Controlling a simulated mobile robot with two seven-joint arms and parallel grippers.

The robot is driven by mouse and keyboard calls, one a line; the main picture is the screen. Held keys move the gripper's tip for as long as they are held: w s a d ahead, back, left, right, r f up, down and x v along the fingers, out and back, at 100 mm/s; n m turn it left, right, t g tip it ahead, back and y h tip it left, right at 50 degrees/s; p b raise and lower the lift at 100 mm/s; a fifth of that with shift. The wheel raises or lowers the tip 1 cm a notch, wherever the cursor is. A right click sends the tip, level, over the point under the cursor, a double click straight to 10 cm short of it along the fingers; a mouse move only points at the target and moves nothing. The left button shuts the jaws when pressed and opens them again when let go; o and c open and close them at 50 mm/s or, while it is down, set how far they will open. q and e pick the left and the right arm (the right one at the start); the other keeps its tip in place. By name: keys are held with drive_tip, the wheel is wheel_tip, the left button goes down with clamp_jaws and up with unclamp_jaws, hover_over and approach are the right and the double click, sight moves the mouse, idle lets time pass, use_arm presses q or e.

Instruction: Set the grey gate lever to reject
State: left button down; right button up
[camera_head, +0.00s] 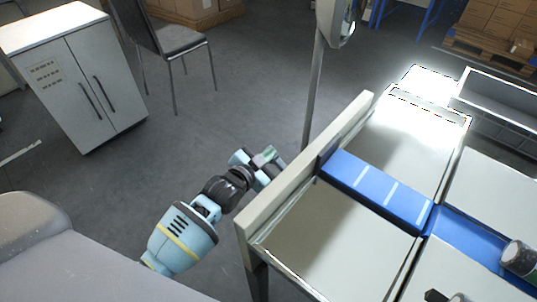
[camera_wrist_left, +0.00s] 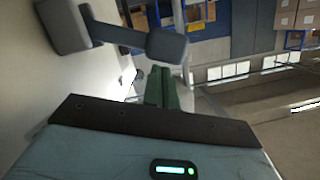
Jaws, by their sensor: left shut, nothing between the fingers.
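The grey gate lever (camera_wrist_left: 115,35) shows in the left wrist view as a dark grey bar with a block at each end, beside a pale panel. Its position label does not show, so I cannot tell its setting. My left gripper (camera_wrist_left: 161,82) is shut and empty, its green fingers just below the lever's right-hand block; I cannot tell if they touch it. In the head view my left gripper (camera_head: 268,155) is just left of the machine's pale side wall (camera_head: 305,175). The lever cannot be made out there.
A blue strip with white stripes (camera_head: 375,188) crosses the pale machine top (camera_head: 335,238). A thin post (camera_head: 313,90) stands behind the wall. A white cabinet (camera_head: 75,75) and a chair (camera_head: 180,40) are further back. Floor between is clear.

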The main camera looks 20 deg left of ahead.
use_arm(q)
drive_tip(key=shift+a+f, duration=0.2)
drive_tip(key=shift+w+a+f+n, duration=0.1)
drive_tip(key=shift+n, duration=0.2)
wheel_tip(320, 180, down, 8)
drive_tip(key=a+n+g+h+b, duration=0.1)
drive_tip(key=a+n+h+b, duration=0.1)
drive_tip(key=n+b, duration=0.4)
drive_tip(key=shift+w+a+h+b, duration=0.2)
drive_tip(key=shift+w+h+b, duration=0.25)
drive_tip(key=shift+b, duration=0.4)
drive_tip(key=shift+s+f, duration=0.1)
drive_tip(key=shift+s, duration=0.1)
